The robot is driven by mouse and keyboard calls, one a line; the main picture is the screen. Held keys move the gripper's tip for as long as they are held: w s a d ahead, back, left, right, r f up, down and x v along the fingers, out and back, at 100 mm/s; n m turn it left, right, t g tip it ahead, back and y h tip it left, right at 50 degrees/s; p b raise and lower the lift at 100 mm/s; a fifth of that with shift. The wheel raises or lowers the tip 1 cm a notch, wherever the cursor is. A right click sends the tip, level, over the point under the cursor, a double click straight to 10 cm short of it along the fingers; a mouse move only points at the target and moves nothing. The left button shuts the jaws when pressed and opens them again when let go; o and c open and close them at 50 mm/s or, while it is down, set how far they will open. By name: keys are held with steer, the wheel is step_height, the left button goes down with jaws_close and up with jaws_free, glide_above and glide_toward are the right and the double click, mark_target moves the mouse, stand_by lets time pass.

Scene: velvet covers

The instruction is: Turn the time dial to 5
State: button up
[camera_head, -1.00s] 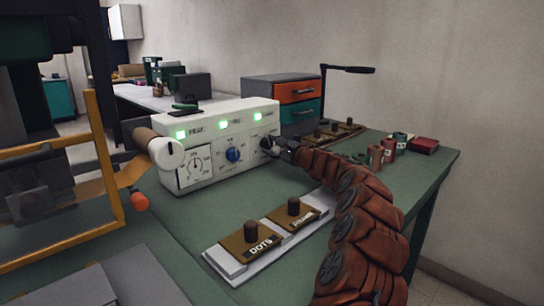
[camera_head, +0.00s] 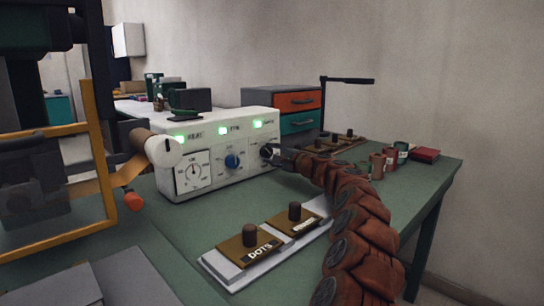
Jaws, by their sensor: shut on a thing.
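A white control box (camera_head: 208,182) stands on the green table, with three lit green lamps along its top edge. Its front has a white gauge with a needle (camera_head: 193,171) at the left, a blue dial (camera_head: 232,161) in the middle and a dark dial (camera_head: 266,150) at the right. My gripper (camera_head: 272,153) is at the dark right dial and shut on it, coming in from the right. The gripper hides part of this dial, and its setting is too small to read. I cannot read which dial is the time dial.
Brown stamp blocks with dark knobs (camera_head: 249,236), one marked DOTS, lie on a white plate in front. A drawer cabinet (camera_head: 297,104), several small cans (camera_head: 377,165) and a red box (camera_head: 425,155) stand behind. A yellow-framed machine (camera_head: 108,180) is at the left.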

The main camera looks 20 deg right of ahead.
steer(key=o, duration=1.1)
steer(key=shift+o, duration=0.2)
steer(key=shift+v, duration=6)
steer(key=shift+f, duration=0.1)
